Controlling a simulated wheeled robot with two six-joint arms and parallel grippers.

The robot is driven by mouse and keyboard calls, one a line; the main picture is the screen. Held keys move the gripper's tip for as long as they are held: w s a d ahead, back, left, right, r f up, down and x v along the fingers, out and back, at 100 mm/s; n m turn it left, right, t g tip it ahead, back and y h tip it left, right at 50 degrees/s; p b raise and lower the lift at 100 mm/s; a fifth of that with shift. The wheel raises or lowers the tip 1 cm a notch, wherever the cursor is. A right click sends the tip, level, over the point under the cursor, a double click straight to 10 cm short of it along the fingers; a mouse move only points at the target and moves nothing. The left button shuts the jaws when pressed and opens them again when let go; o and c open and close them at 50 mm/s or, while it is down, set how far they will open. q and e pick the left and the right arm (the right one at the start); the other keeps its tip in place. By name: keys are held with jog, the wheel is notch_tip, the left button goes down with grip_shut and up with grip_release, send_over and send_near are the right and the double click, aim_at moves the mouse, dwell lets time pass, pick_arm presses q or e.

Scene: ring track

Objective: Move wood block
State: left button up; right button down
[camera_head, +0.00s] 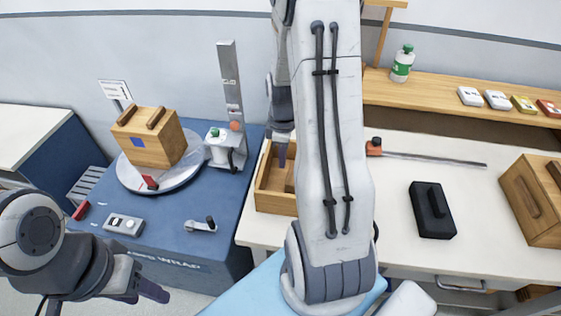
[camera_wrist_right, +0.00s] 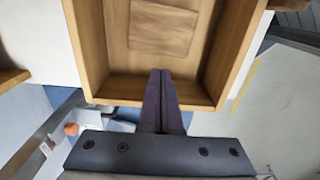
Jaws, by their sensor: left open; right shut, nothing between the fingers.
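A flat wood block (camera_wrist_right: 162,28) lies inside an open wooden tray (camera_wrist_right: 120,88) in the right wrist view. In the head view the tray (camera_head: 274,203) stands at the left end of the white table, and my right arm hides part of it and its contents. My right gripper (camera_head: 282,156) points down over the tray; its fingers are together and empty. In the wrist view the right gripper (camera_wrist_right: 162,100) is over the tray's near wall, apart from the block. My left gripper (camera_head: 150,291) is open and empty at lower left, away from the tray.
A wooden box with handles (camera_head: 150,140) stands on a round turntable (camera_head: 188,174) on the blue bench. A black block with a handle (camera_head: 432,210), a red-ended bar (camera_head: 425,157) and another wooden box (camera_head: 535,200) are on the white table. A bottle (camera_head: 402,64) stands on the back shelf.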

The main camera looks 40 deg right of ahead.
aim_at(282, 183)
notch_tip(282, 183, down, 8)
jog(key=shift+f, duration=0.1)
dwell(0.4)
jog(key=s+d, duration=0.3)
jog(key=shift+s+p, duration=0.3)
jog(key=shift+r, duration=0.2)
notch_tip(282, 183, up, 10)
jog(key=p, duration=0.9)
jog(key=shift+a, duration=0.1)
jog(key=shift+f, duration=0.1)
